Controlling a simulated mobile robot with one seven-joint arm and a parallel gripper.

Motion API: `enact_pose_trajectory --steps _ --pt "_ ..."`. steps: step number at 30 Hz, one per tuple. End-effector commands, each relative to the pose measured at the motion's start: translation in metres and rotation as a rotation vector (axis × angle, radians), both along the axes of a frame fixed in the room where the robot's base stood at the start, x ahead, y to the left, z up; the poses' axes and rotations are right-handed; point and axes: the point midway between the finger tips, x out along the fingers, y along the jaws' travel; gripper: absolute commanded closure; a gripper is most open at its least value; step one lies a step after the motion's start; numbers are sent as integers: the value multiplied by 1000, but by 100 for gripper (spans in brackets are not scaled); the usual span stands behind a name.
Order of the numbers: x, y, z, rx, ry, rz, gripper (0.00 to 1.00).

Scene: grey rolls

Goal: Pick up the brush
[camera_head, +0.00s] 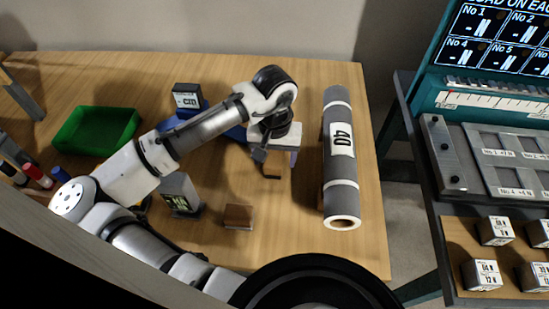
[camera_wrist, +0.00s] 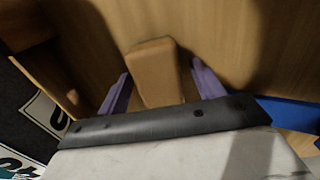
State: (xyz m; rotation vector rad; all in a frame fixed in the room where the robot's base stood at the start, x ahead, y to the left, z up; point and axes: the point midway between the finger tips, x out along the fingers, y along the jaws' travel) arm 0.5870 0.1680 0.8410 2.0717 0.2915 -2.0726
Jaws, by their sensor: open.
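My gripper (camera_head: 274,165) hangs over the middle of the wooden table, just left of the grey roll. In the wrist view its two purple fingers (camera_wrist: 160,74) are apart and open. A brown, wood-coloured block-like piece (camera_wrist: 153,68) shows between the fingers, with a gap on each side; it looks like the brush's handle, though no bristles show. In the head view my gripper hides most of this spot. A small brown block (camera_head: 238,216) lies apart on the table, nearer to me; I cannot tell whether it is part of a brush.
The grey roll (camera_head: 338,110) labelled 40 lies close to the right of my gripper. A blue-based device with a display (camera_head: 187,97), a green tray (camera_head: 72,132) and a grey display box (camera_head: 179,191) stand to the left. A teal console (camera_head: 455,100) stands beyond the table's right edge.

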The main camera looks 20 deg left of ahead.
Motion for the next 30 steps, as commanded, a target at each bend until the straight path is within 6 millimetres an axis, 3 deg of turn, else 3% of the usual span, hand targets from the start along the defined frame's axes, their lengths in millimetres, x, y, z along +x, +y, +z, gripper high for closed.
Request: enact_pose_trajectory --steps 6,18,30 --pt "0 0 0 0 0 0 35" --pt "0 0 0 0 0 0 86" --pt "0 0 6 1 -1 0 86"
